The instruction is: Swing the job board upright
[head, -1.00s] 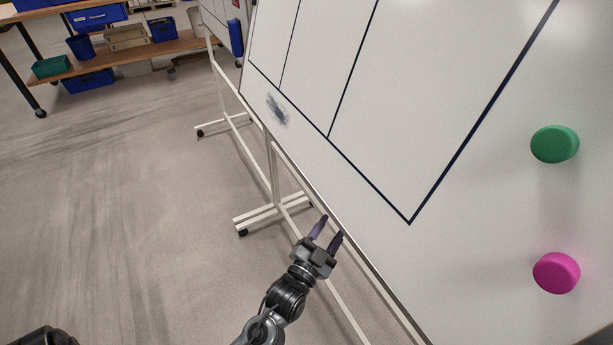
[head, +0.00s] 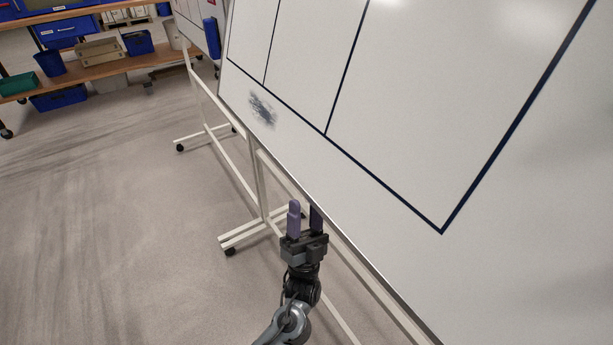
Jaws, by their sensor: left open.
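The job board (head: 390,215) is a large white panel with dark blue ruled lines and a grey smudge near its lower left. It fills the right of the head view, tilted, on a white wheeled frame (head: 258,185). My left gripper (head: 305,212) is open and empty at the board's lower edge. Its two purple fingers point up the picture, and the right finger overlaps the edge in view. I cannot tell whether it touches the board. My right gripper is not in view.
A second white board (head: 193,22) on a wheeled frame stands behind at the upper left. A shelf (head: 100,68) with blue, green and beige bins is at the back left. The grey floor (head: 110,220) on the left is clear.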

